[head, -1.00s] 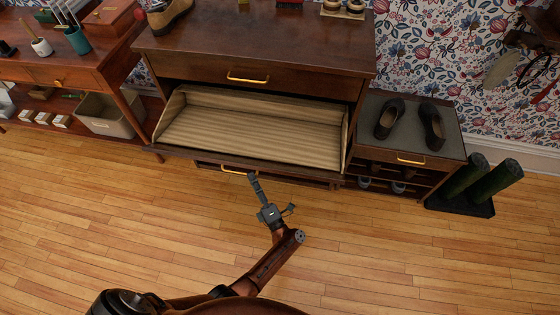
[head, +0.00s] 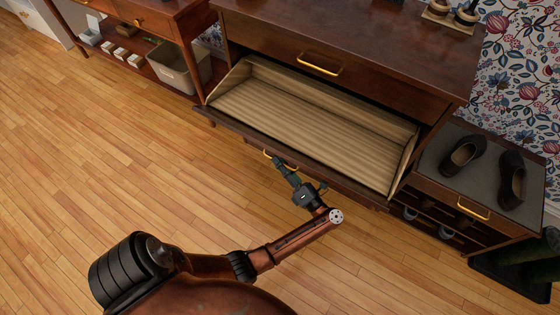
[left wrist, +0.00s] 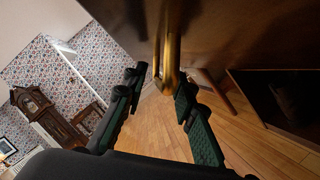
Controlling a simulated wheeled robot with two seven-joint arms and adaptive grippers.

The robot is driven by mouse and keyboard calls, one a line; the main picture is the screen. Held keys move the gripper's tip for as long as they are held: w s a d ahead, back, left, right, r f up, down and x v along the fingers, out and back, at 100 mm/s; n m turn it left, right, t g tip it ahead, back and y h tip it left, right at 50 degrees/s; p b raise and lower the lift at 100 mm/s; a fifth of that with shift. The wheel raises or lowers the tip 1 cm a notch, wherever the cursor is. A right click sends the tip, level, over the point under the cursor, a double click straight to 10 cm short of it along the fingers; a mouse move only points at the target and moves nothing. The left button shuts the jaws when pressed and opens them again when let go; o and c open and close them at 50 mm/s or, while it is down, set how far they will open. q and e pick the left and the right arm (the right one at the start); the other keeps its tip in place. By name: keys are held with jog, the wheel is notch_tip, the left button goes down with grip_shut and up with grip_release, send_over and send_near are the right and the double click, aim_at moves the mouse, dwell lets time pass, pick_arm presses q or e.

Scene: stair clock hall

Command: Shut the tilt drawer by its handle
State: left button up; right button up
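The tilt drawer (head: 300,120) of the dark wooden cabinet hangs open, tipped outward, with its striped pale lining showing and nothing inside. Its brass handle (head: 267,154) is on the front panel, which faces down toward the floor, and is partly hidden by my gripper. My left gripper (head: 278,163) is at this handle. In the left wrist view the brass handle (left wrist: 171,50) runs down toward the space between the two fingers of my left gripper (left wrist: 158,80). The fingers are apart, and I cannot tell whether either touches the handle. My right gripper is not in view.
Above is a closed drawer with a brass handle (head: 318,64). A low bench (head: 440,172) with dark shoes stands to the right. A side table with a grey bin (head: 172,68) on its lower shelf stands to the left. The wooden floor (head: 90,170) is clear.

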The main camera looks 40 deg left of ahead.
pick_arm(q)
jog(key=shift+a+r, duration=0.1)
jog(key=shift+a, duration=0.3)
jog(key=shift+c, duration=0.2)
grip_shut()
dwell(0.3)
